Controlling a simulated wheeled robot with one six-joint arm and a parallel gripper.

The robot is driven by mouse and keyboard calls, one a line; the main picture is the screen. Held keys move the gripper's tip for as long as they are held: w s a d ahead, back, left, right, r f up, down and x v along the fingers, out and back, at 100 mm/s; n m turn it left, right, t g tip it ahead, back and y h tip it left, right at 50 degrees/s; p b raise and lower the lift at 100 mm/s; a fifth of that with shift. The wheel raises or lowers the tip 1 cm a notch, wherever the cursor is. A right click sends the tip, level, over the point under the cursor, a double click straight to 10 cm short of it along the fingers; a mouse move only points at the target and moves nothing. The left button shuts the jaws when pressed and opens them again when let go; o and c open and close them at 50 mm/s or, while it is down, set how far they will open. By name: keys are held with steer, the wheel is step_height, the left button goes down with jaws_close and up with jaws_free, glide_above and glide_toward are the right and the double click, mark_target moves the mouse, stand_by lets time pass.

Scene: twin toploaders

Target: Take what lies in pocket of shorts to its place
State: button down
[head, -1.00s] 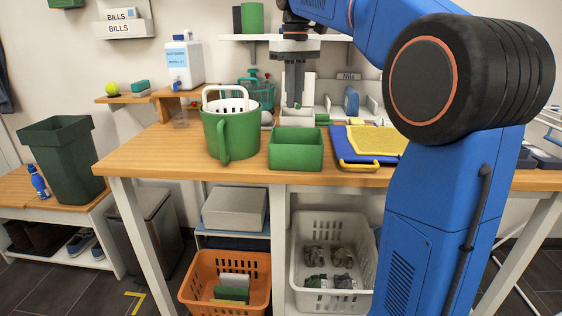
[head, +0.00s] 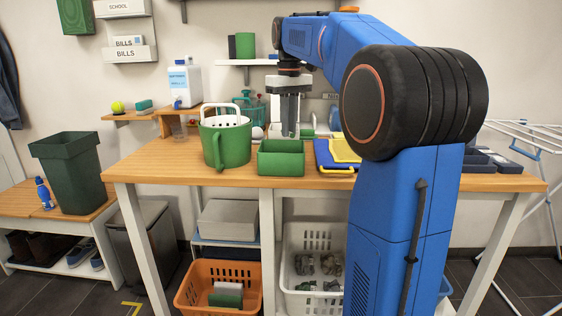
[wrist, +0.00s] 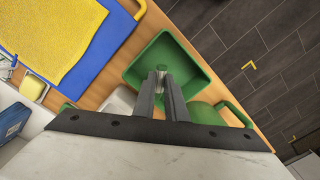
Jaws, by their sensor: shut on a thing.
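My gripper (head: 289,132) points straight down over the workbench, at the back edge of the open green box (head: 281,158) in the head view. In the wrist view my gripper (wrist: 164,76) is shut on a small grey-green thing (wrist: 161,68), seen at the fingertips against the inside of the green box (wrist: 143,66). It is too small to tell what it is, or how high it is above the box floor. The box looks empty otherwise. I cannot make out any shorts.
A blue mat (head: 324,160) with a yellow cloth (head: 343,151) lies to the right. An orange crate (head: 192,298) and a white crate (head: 298,300) are below the bench.

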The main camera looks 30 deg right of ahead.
steer(key=shift+f, duration=1.4)
steer(key=c, duration=1.7)
jaws_free()
